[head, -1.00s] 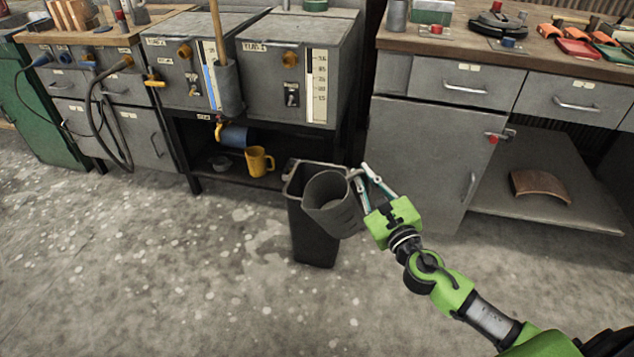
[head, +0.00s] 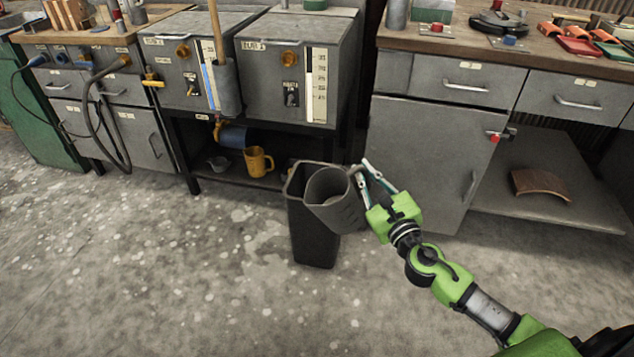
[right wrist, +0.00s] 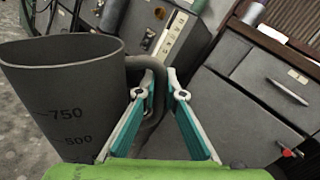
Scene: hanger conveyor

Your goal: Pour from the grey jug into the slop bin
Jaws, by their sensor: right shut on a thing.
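The grey jug (head: 334,203) is tilted to the left in the head view, its mouth by the top of the dark slop bin (head: 312,240). The bin stands on the floor, its right side partly hidden by the jug. My right gripper (head: 366,183) is shut on the jug's handle. In the right wrist view the jug (right wrist: 62,100) shows 750 and 500 marks, and its handle passes between the fingers of the gripper (right wrist: 157,95). No stream shows at the jug's lip. My left gripper is not in view.
A grey cabinet (head: 418,165) stands close on the right. Behind the bin, a bench with two grey tanks (head: 297,68) has a low shelf holding a yellow jug (head: 258,161). The floor (head: 170,270) in front and left is clear.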

